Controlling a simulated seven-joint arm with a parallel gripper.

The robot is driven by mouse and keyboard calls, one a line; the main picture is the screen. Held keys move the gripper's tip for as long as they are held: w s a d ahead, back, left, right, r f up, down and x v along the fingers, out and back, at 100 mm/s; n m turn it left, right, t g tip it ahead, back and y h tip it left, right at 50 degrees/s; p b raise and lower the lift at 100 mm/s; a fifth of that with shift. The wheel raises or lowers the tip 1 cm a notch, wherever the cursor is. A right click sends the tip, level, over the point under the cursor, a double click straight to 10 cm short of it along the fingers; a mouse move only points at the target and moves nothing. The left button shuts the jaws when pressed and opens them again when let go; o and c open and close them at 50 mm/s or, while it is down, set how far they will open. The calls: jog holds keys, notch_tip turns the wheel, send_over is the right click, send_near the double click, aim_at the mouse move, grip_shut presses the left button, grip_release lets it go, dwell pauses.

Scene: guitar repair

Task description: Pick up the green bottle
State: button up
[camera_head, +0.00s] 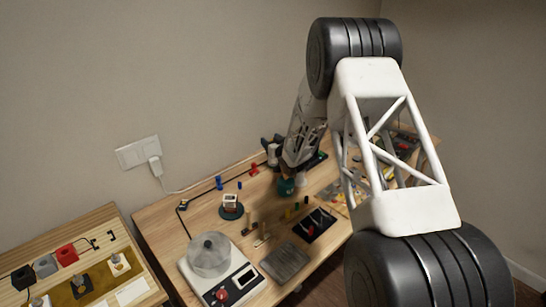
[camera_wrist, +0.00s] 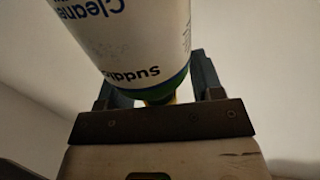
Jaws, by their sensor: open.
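A bottle with a white label, blue lettering and a green band (camera_wrist: 130,35) fills the upper middle of the wrist view. Its lettering appears upside down and its upper part is cut off by the frame. My gripper (camera_wrist: 157,85) is open, with one finger on each side of the bottle's green end. I cannot tell whether the fingers touch it. In the head view a dark green object (camera_head: 286,187), probably this bottle, stands on the workbench right below my gripper, largely hidden by it.
The wooden workbench (camera_head: 210,213) also holds a scale-like device with a clear dome (camera_head: 209,254), a grey tray (camera_head: 286,263), a dark tool tray (camera_head: 315,224) and several small coloured items. A wall outlet (camera_head: 138,152) is behind. My arm hides the bench's right side.

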dwell(0.3)
grip_shut()
jog(key=shift+r, duration=0.15)
dwell(0.3)
notch_tip(320, 180, up, 10)
dwell(0.7)
dwell(0.5)
